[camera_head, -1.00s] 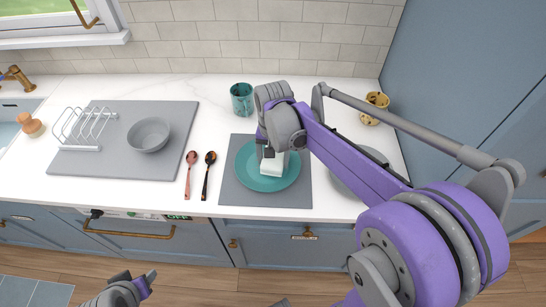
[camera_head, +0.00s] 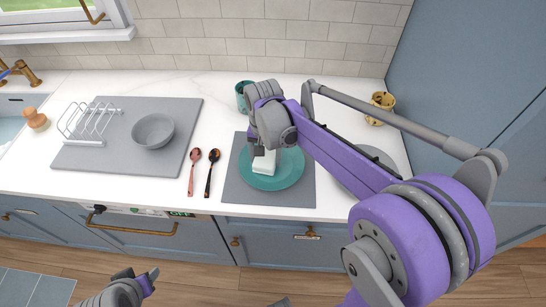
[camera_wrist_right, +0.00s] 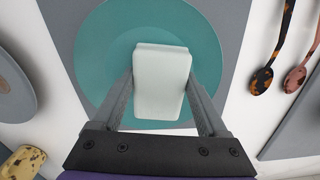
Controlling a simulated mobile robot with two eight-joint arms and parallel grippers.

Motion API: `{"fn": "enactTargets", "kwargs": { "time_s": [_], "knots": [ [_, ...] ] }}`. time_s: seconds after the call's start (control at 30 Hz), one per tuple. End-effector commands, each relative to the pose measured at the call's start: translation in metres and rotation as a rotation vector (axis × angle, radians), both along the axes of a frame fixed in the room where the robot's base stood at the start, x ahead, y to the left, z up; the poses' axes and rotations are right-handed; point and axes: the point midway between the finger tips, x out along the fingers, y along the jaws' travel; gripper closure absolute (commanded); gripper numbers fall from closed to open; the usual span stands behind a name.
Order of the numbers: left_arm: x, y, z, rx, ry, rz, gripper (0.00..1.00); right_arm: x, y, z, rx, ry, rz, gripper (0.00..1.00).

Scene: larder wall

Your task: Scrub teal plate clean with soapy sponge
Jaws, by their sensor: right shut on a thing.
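The teal plate (camera_head: 287,176) lies on a grey mat (camera_head: 240,195) on the white counter. It also shows in the right wrist view (camera_wrist_right: 95,60). My right gripper (camera_head: 264,150) is over the plate and shut on a pale, whitish sponge (camera_head: 264,163). In the right wrist view the sponge (camera_wrist_right: 161,82) sits between the two fingers, in front of the plate's middle. I cannot tell whether it touches the plate. My left gripper (camera_head: 148,280) is low at the front, away from the counter, with its fingertips apart and nothing seen between them.
A teal cup (camera_head: 241,97) stands behind the mat, close to my right arm. Two spoons (camera_head: 202,172) lie left of the mat. A grey bowl (camera_head: 153,131) and a white rack (camera_head: 88,122) are on a grey board. A grey plate (camera_head: 378,154) is partly behind my arm.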

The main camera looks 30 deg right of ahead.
Motion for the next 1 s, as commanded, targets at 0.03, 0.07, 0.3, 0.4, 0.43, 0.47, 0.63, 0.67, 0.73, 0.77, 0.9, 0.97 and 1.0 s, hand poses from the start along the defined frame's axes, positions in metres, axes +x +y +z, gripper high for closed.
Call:
{"fn": "enactTargets", "kwargs": {
  "time_s": [0.03,0.07,0.3,0.4,0.43,0.47,0.63,0.67,0.73,0.77,0.9,0.97,1.0],
  "knots": [
    [0.0,0.0,0.0,0.0,0.0,0.0,0.5,0.001,0.002,0.0,0.0,0.0,0.001,0.68],
    [0.0,0.0,0.0,0.0,0.0,0.0,0.5,0.002,0.003,0.0,0.0,0.0,0.001,0.68],
    [-0.001,0.0,-0.004,0.0,0.002,0.0,0.5,0.0,0.0,-0.003,0.0,0.0,-0.001,0.68],
    [-0.002,0.0,-0.004,0.0,0.003,0.0,0.5,-0.004,-0.006,-0.004,0.0,0.0,-0.003,0.68],
    [-0.002,0.0,-0.005,0.0,0.003,0.0,0.5,-0.006,-0.008,-0.004,0.0,0.0,-0.003,0.68],
    [-0.002,0.0,-0.005,0.0,0.003,0.0,0.5,-0.007,-0.01,-0.004,0.0,0.0,-0.003,0.68],
    [-0.002,0.0,-0.007,0.0,0.004,0.0,0.5,-0.016,-0.023,-0.006,-0.001,0.001,-0.003,0.68],
    [-0.002,0.0,-0.007,0.0,0.004,0.0,0.5,-0.017,-0.024,-0.006,-0.001,0.001,-0.002,0.68],
    [-0.002,0.0,-0.007,0.0,0.005,0.0,0.5,-0.019,-0.027,-0.006,-0.001,0.001,-0.002,0.68],
    [-0.002,0.0,-0.007,0.0,0.005,0.0,0.5,-0.02,-0.027,-0.006,-0.001,0.001,-0.002,0.68],
    [-0.002,0.0,-0.007,0.0,0.005,0.0,0.5,-0.02,-0.028,-0.006,-0.002,0.002,-0.002,0.68],
    [-0.002,0.0,-0.007,0.0,0.005,0.0,0.5,-0.02,-0.028,-0.006,-0.002,0.002,-0.002,0.68],
    [-0.002,0.0,-0.007,0.0,0.005,0.0,0.5,-0.02,-0.028,-0.006,-0.002,0.002,-0.002,0.68]
  ]
}}
